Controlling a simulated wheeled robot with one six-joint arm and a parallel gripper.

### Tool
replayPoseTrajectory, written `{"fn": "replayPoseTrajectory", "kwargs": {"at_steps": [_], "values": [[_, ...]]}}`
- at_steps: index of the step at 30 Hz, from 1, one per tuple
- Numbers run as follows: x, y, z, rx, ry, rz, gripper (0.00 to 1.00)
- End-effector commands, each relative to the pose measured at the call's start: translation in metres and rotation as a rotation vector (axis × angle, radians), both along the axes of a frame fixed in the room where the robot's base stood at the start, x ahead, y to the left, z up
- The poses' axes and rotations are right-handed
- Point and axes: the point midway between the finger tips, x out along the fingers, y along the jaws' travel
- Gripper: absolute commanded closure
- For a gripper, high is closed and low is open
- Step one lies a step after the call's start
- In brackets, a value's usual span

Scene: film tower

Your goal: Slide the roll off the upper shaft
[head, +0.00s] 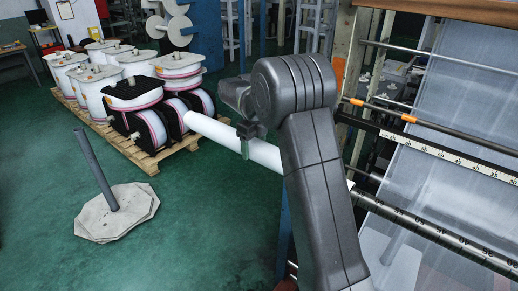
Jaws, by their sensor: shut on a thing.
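A long white roll (213,133) runs across the middle of the head view, sloping down to the right. My gripper (247,146) is shut on the roll from above, some way in from its left end. My arm hides the right part of the roll. A dark shaft (420,224) with a machine frame continues in line at the lower right, beyond my arm. Whether the roll still sits around that shaft is hidden behind the arm.
A grey post (96,170) leans on a pale flat base (118,212) on the green floor at left. A wooden pallet (148,161) holds several white spools. The machine with film sheet (440,130) and a ruler bar (452,155) fills the right. Green floor (200,235) is clear in front.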

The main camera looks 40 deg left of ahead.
Motion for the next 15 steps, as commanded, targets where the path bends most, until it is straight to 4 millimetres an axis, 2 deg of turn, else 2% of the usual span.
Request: {"fn": "replayPoseTrajectory", "kwargs": {"at_steps": [15], "values": [[-0.001, 0.045, 0.002, 0.003, -0.003, 0.001, 0.93]]}}
